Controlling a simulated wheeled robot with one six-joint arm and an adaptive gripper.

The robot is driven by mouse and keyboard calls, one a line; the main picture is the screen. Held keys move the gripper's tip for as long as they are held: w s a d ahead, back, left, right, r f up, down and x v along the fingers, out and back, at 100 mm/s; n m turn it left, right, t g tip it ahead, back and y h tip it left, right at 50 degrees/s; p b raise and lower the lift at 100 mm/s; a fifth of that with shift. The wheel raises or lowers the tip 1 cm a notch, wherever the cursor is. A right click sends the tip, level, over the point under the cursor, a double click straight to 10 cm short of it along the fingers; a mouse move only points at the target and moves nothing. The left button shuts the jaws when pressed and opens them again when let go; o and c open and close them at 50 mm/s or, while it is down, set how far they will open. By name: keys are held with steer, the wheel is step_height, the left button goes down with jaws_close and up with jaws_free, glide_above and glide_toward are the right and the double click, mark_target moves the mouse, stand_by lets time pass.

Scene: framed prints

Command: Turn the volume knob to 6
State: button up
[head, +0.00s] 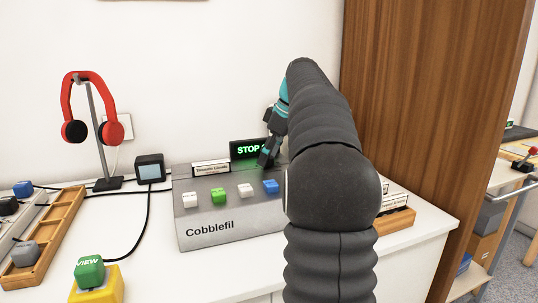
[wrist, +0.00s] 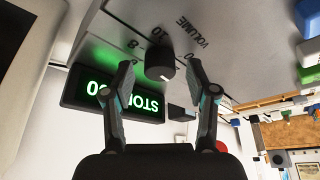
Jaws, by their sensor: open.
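The black volume knob (wrist: 158,58) sits on the grey panel, beside the printed word VOLUME, in the wrist view. Scale figures such as 10 and 8 show around it; a small white mark shows on the knob, but I cannot tell which figure it points at. My gripper (wrist: 160,78) is open, its fingers to either side of the knob's near end, with no clear contact. In the head view my gripper (head: 266,153) is over the back of the Cobblefil panel (head: 222,234); my arm hides the knob there.
White, green and blue buttons line the panel's front. Red headphones (head: 113,131) on a stand and a small black cube device (head: 150,168) are left. A wooden cabinet side (head: 430,90) rises at right.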

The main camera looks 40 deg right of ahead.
jaws_close()
steer(key=shift+m, duration=0.4)
steer(key=m+h, duration=0.1)
steer(key=m, duration=0.2)
steer(key=shift+a+r+m+t+h+p, duration=0.1)
steer(key=shift+m+t+h+p, duration=0.25)
steer(key=shift+m+t+h, duration=0.05)
steer(key=m+h, duration=0.1)
steer(key=m, duration=0.2)
steer(key=m+h, duration=0.1)
steer(key=m, duration=0.2)
steer(key=shift+a+h+p, duration=0.1)
steer(key=shift+h+p, duration=0.2)
steer(key=shift+p, duration=0.1)
steer(key=m, duration=0.3)
steer(key=m+g+h, duration=0.1)
steer(key=m, duration=0.1)
steer(key=shift+w+m+g+h, duration=0.1)
steer(key=shift+m+g+h, duration=0.2)
steer(key=shift+m, duration=0.1)
steer(key=shift+m+g+h, duration=0.25)
steer(key=shift+m+g, duration=0.2)
steer(key=shift+m, duration=0.8)
steer(key=shift+m+g+h, duration=0.25)
steer(key=shift+m+g, duration=0.2)
steer(key=shift+m, duration=0.8)
